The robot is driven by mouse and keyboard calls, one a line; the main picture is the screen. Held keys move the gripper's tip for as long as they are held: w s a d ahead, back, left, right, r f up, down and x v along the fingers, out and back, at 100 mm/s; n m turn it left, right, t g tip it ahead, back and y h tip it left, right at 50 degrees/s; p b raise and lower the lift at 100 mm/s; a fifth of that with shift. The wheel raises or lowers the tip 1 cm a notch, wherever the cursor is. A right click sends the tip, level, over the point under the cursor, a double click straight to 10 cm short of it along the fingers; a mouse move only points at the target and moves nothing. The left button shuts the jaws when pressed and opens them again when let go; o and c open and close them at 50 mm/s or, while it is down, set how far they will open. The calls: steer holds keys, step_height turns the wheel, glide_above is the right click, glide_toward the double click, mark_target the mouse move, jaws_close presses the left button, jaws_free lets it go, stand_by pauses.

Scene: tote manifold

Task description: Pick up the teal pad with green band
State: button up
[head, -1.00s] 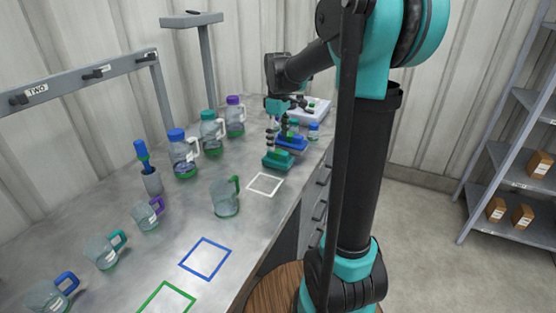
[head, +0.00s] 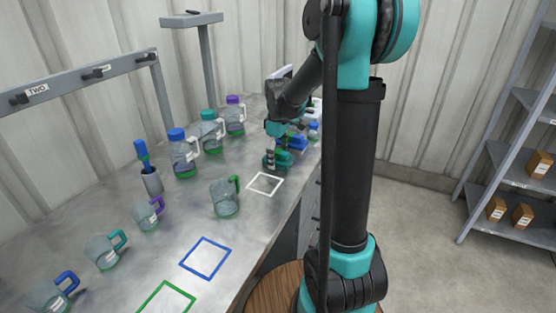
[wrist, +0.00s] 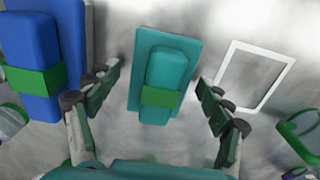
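The teal pad with green band (wrist: 167,70) lies on the metal counter, with a raised teal grip and a green band across it. In the wrist view it sits between the two fingers of my gripper (wrist: 157,98), which are spread wide on either side and apart from it. In the head view my gripper (head: 277,150) is low over the teal pad (head: 270,167), partly hiding it.
A blue pad with a green band (wrist: 35,50) lies close to the left finger in the wrist view. A white square outline (head: 265,184) is marked beside the teal pad. A clear jug with a green handle (head: 224,199) stands nearby, with several other jugs farther left.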

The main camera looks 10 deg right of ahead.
mark_target(278, 151)
steer(key=c, duration=1.1)
step_height(278, 151, up, 20)
steer(key=shift+r, duration=0.1)
